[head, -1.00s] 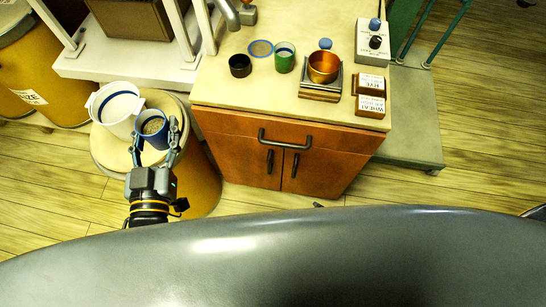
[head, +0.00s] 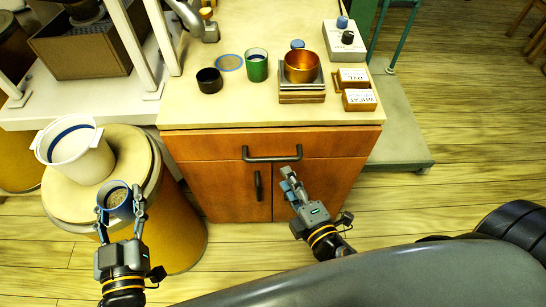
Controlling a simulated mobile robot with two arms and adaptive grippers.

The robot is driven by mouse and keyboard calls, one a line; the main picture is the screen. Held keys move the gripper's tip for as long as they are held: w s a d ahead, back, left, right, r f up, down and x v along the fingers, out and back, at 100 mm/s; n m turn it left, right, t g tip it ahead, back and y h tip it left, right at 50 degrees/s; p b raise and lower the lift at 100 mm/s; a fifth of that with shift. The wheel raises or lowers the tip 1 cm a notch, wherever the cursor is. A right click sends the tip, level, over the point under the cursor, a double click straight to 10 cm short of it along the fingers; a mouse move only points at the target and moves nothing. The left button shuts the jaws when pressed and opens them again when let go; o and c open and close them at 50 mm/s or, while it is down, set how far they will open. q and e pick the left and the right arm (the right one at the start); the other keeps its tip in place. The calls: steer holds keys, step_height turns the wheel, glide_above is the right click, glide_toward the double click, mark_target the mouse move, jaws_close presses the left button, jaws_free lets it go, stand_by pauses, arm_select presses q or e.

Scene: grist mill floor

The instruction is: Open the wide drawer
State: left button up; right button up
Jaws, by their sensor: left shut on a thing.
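The wide drawer (head: 215,147) is the wooden front across the top of the cabinet, under the counter. It is closed, with a dark horizontal bar handle (head: 272,156). My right gripper (head: 285,179) is just below the right end of that handle, in front of the right cabinet door; I see no hold on the handle, and cannot tell how far its fingers are apart. My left gripper (head: 119,208) is shut on a blue cup (head: 113,213) with grain-like contents, at the front of the barrel and left of the cabinet.
The counter (head: 205,110) carries a black cup (head: 209,80), a green cup (head: 256,64), a copper bowl (head: 301,67) on a scale and labelled wooden blocks (head: 358,99). A white bucket (head: 75,150) stands on the barrel (head: 175,225). Floor in front of the cabinet is open.

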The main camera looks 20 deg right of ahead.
mark_target(274, 158)
steer(key=p+x, duration=0.1)
steer(key=x, duration=0.7)
steer(key=shift+w+f, duration=0.1)
steer(key=shift+w, duration=0.15)
jaws_close()
